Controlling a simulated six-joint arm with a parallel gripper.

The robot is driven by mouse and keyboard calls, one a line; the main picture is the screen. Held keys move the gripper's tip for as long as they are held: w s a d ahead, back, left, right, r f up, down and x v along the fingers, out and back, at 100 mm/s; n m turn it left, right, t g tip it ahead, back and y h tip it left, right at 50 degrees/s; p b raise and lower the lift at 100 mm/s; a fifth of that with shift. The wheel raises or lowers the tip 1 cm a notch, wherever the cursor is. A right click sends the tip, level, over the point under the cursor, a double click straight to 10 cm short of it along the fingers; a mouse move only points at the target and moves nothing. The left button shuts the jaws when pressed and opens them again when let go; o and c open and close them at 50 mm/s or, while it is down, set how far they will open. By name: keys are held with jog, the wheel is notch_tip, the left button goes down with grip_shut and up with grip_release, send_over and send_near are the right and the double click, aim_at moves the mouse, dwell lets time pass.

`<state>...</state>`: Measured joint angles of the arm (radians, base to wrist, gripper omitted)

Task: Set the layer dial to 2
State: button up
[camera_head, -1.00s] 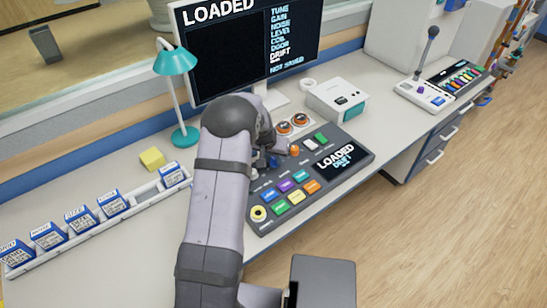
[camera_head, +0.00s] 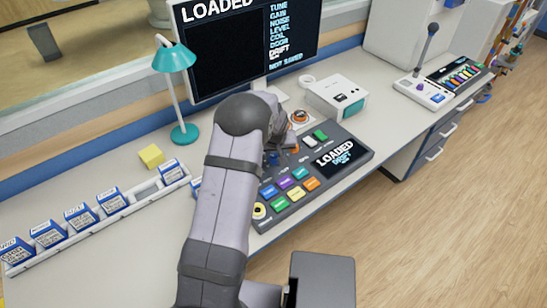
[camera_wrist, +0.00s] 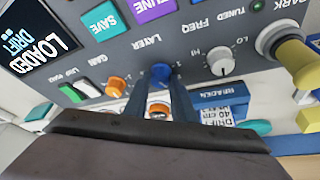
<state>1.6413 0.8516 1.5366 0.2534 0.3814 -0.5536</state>
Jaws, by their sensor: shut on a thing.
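The layer dial is a blue knob (camera_wrist: 162,72) below the word LAYER on the dark console (camera_wrist: 108,48). In the wrist view my gripper (camera_wrist: 161,84) has its two narrow fingers on either side of this knob and is shut on it. The marks around the dial are partly covered and too small to read, so its setting cannot be told. In the head view my arm covers most of the gripper; a bit of the blue dial (camera_head: 273,158) shows beside it. The console display (camera_head: 338,160) reads LOADED, DRIFT.
An orange gain knob (camera_wrist: 116,86) and a white frequency knob (camera_wrist: 220,62) flank the dial closely. Coloured buttons (camera_head: 285,184) lie in front of it. A teal lamp (camera_head: 176,60), a monitor (camera_head: 222,55) and a cartridge rack (camera_head: 130,205) stand around the console.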

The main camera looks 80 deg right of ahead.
jog(key=n+b, duration=0.1)
jog(key=b, duration=0.1)
jog(key=n+b, duration=0.1)
jog(key=b, duration=0.1)
jog(key=shift+s+d+f+t, duration=0.15)
jog(key=shift+f+t, duration=0.2)
jog(key=shift+t, duration=0.05)
jog(key=n+b, duration=0.1)
jog(key=n+t+b, duration=0.1)
jog(key=n+b, duration=0.1)
jog(key=shift+r+y+b, duration=0.3)
jog(key=shift+r+y, duration=0.05)
jog(key=shift+y, duration=0.05)
jog(key=o, duration=1.1)
jog(key=shift+c, duration=0.2)
jog(key=shift+r, duration=0.1)
jog(key=b+v, duration=0.1)
jog(key=v, duration=0.6)
